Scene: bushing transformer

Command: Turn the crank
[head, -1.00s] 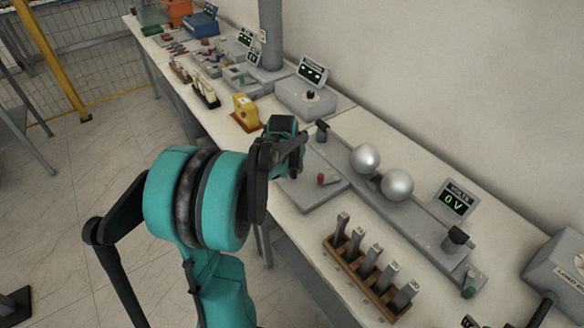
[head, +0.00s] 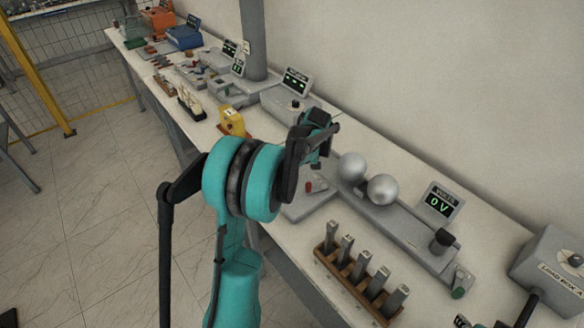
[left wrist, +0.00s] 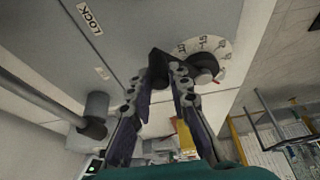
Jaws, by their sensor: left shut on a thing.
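A black crank-like handle (left wrist: 158,64) with a rounded end beside a white numbered dial (left wrist: 208,52) shows in the left wrist view. My left gripper (left wrist: 168,74) has its fingertips closed around the black part next to the dial. In the head view my left gripper (head: 318,138) is over the far end of the grey base, left of two shiny metal spheres (head: 382,189). My own wrist hides the handle there. A white LOCK label (left wrist: 89,18) is on the grey surface in the left wrist view. My right gripper is not in view.
A VOLTS display (head: 439,203) reads 0 V. A wooden rack (head: 345,278) of several grey weights stands near the front edge. A yellow device (head: 232,122) and a grey box with a display (head: 284,106) stand beyond my gripper. Open floor lies left of the bench.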

